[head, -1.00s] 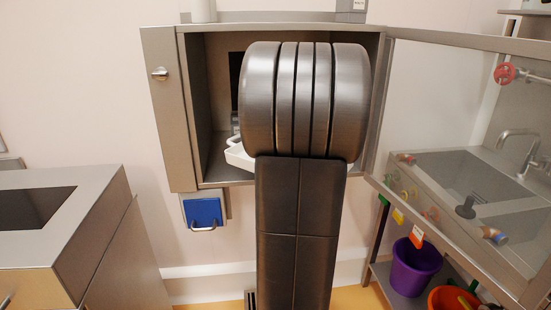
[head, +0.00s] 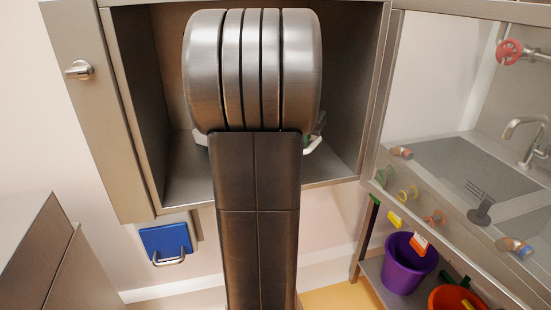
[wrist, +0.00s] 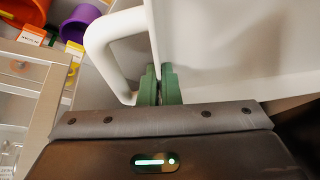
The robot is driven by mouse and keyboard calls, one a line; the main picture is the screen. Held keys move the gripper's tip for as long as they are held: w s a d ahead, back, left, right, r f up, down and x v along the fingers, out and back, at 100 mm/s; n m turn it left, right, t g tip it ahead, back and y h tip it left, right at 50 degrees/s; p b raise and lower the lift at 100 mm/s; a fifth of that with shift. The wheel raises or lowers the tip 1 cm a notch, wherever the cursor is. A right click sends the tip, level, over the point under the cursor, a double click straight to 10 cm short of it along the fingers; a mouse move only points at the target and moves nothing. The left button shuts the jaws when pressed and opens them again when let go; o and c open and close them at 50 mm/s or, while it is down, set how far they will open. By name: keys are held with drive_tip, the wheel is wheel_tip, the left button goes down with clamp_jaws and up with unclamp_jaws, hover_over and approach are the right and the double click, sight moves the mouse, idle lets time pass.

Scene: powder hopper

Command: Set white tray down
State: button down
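The white tray (wrist: 225,50) fills the upper right of the wrist view, with its loop handle (wrist: 97,45) at the left. My gripper (wrist: 158,86) has green fingertips close together on the tray's edge beside the handle, so it looks shut on the tray. In the head view my arm hides most of the tray; a white piece of it (head: 314,145) shows right of the arm, inside the open steel cabinet (head: 180,185). I cannot tell whether the tray touches the cabinet floor.
The cabinet door (head: 85,120) stands at the left, and a clear panel with a red knob (head: 509,51) is at the right. A blue dustpan-like item (head: 166,240) hangs below. A purple bucket (head: 408,262) and an orange bucket (head: 455,298) stand lower right.

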wheel_tip(320, 180, down, 8)
drive_tip(key=shift+r, duration=0.1)
idle(0.4)
drive_tip(key=shift+b, duration=0.35)
drive_tip(key=c, duration=1.6)
unclamp_jaws()
drive_tip(key=shift+f, duration=0.2)
drive_tip(key=shift+c, duration=0.2)
drive_tip(key=shift+s+r, duration=0.15)
drive_tip(key=shift+r, duration=0.4)
drive_tip(key=p+v, duration=0.1)
drive_tip(key=v, duration=1)
drive_tip(key=shift+s+r, duration=0.1)
